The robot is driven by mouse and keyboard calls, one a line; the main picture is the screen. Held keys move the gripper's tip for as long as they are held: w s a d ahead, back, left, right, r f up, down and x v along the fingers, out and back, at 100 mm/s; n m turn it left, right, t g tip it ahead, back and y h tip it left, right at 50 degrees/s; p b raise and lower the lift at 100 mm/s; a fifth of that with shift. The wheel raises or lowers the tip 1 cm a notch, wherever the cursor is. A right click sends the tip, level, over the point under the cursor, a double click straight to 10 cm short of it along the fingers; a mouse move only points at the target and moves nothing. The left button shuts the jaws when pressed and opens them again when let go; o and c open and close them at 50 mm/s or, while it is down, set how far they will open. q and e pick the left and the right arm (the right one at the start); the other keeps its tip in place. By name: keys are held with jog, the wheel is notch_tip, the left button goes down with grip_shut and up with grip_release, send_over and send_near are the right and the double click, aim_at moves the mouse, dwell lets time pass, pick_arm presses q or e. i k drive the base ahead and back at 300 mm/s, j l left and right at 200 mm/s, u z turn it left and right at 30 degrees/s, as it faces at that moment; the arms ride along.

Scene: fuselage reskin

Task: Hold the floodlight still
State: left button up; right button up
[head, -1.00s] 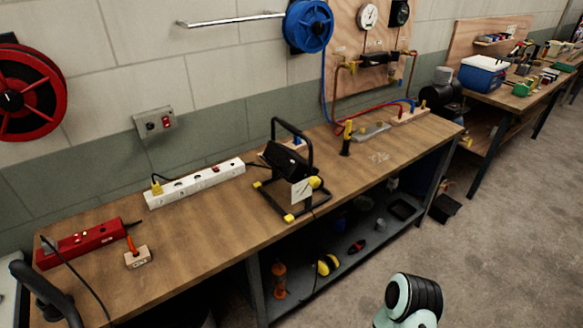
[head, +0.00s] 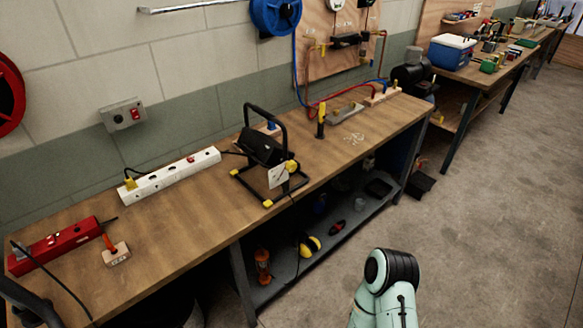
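The floodlight (head: 262,149) stands on the wooden workbench, near its middle. It has a black lamp head in a black tubular stand with yellow feet and a yellow knob. A small pale tag hangs at its front. Its lamp face is turned away or too dark to make out. No gripper touches it in this view. A teal and black part of my own arm shows at the bottom right, away from the bench. Neither of my grippers is in view.
A white power strip (head: 172,176) lies left of the floodlight. A red tool (head: 55,246) and a small wooden-based tool (head: 116,254) lie at the left end. A yellow-topped upright tool (head: 321,120) stands to the right. The bench top (head: 185,230) in front of the strip is clear.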

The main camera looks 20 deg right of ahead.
aim_at(290, 166)
jog(key=i+j, duration=0.2)
jog(key=i+j+z, duration=0.15)
jog(key=z, duration=0.3)
jog(key=i+j+z, duration=0.15)
jog(key=z, duration=0.35)
